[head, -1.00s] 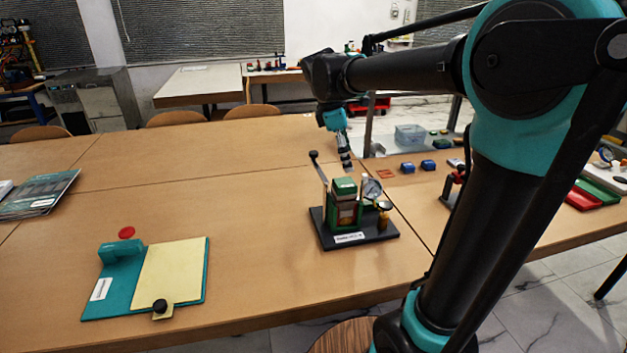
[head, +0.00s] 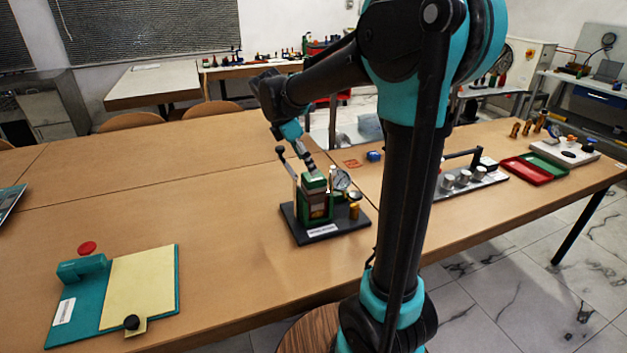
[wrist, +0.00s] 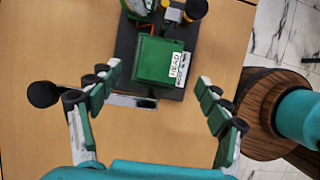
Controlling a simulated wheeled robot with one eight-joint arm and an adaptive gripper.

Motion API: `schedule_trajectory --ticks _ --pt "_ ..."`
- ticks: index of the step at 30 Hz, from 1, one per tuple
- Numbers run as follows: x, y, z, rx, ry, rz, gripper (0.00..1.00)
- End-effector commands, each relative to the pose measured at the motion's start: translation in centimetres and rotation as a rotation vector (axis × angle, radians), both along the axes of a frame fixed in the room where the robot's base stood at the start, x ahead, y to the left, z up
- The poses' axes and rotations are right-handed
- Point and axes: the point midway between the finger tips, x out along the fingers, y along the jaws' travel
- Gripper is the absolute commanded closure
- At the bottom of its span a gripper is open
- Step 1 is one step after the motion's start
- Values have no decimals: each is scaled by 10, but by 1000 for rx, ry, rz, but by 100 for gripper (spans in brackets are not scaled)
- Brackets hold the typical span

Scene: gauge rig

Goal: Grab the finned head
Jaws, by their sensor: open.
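The finned head is a green block (head: 314,182) on top of the small rig, which stands on a dark base plate (head: 325,233). In the wrist view its green top (wrist: 155,60) carries a white label reading HEAD. My gripper (head: 308,163) is just above the head, tilted. In the wrist view my gripper (wrist: 158,77) is open, one finger on each side of the green block with visible gaps. Whether the fingertips are level with the block is hard to tell. The fins are not clear from here.
A lever with a black knob (wrist: 42,94) rises beside the rig, left of my left finger. A gauge (head: 341,179) and a brass part (head: 354,211) stand right of the head. A teal board with a cream pad (head: 140,283) lies at front left, with bare table between.

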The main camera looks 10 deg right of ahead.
Motion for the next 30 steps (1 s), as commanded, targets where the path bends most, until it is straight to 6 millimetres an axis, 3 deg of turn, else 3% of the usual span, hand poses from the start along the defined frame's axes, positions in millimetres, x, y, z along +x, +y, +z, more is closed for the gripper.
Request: schedule_trajectory --ticks 5,14,23,30 --pt "1 -4 -10 0 -1 -2 22" --pt "5 -17 -47 0 -1 -2 22" --pt "5 -19 -52 0 -1 -1 22" --pt "5 -19 -51 0 0 -1 51"
